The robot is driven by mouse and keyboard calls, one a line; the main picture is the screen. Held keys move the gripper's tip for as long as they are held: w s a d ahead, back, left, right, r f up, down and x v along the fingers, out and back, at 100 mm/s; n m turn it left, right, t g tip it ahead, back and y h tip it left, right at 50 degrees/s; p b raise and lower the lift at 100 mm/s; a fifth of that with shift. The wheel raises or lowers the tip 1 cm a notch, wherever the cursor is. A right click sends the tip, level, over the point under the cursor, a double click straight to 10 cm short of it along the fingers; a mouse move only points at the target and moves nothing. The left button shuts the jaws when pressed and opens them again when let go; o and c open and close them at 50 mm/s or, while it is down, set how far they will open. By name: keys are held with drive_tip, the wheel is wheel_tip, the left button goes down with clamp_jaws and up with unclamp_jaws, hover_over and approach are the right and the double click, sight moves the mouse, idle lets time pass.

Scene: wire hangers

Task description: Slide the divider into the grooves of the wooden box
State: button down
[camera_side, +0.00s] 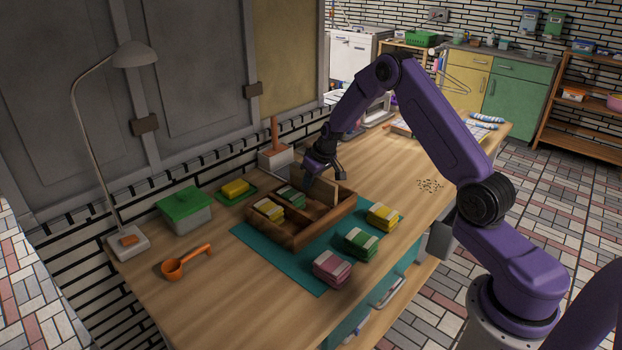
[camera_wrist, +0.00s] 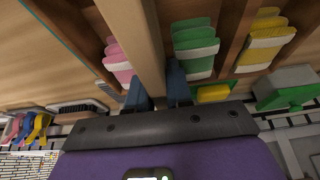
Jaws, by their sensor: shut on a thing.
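The wooden box (camera_side: 293,240) is dark brown and stands on a teal mat with bundled packets in its compartments. The divider (camera_side: 322,190) is a lighter wooden panel, upright at the box's right part and rising above its rim. My gripper (camera_side: 321,176) is over the box, shut on the divider's upper edge. In the wrist view the divider (camera_wrist: 137,38) runs between my two fingers (camera_wrist: 158,92), with pink packets on its left and green packets on its right. The divider's lower edge and the grooves are hidden, so I cannot tell whether they meet.
Yellow (camera_side: 382,216), green (camera_side: 360,242) and pink (camera_side: 332,267) packet bundles lie along the mat's (camera_side: 270,250) front right. A green-lidded tub (camera_side: 185,208), an orange scoop (camera_side: 186,262) and a lamp (camera_side: 129,243) stand left. The table right of the box is mostly clear.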

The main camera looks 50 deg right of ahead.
drive_tip(key=shift+f, duration=0.7)
drive_tip(key=c, duration=0.9)
unclamp_jaws()
drive_tip(key=shift+f, duration=0.1)
drive_tip(key=shift+c, duration=0.2)
drive_tip(key=v, duration=1.7)
drive_tip(key=shift+s+r, duration=0.15)
drive_tip(key=shift+r, duration=0.1)
drive_tip(key=s+a+r+n+g+y, duration=0.1)
drive_tip(key=s+a+n, duration=0.2)
drive_tip(key=s+a, duration=0.55)
drive_tip(key=s+a+r+n+g+y, duration=0.1)
drive_tip(key=s+a+n, duration=0.2)
drive_tip(key=s+a, duration=0.55)
drive_tip(key=s+a+n+g+h, duration=0.1)
drive_tip(key=s+n, duration=0.5)
drive_tip(key=s, duration=1.4)
drive_tip(key=shift+s+a+n+g+h, duration=0.35)
drive_tip(key=shift+a+g, duration=0.25)
drive_tip(key=shift+a, duration=0.4)
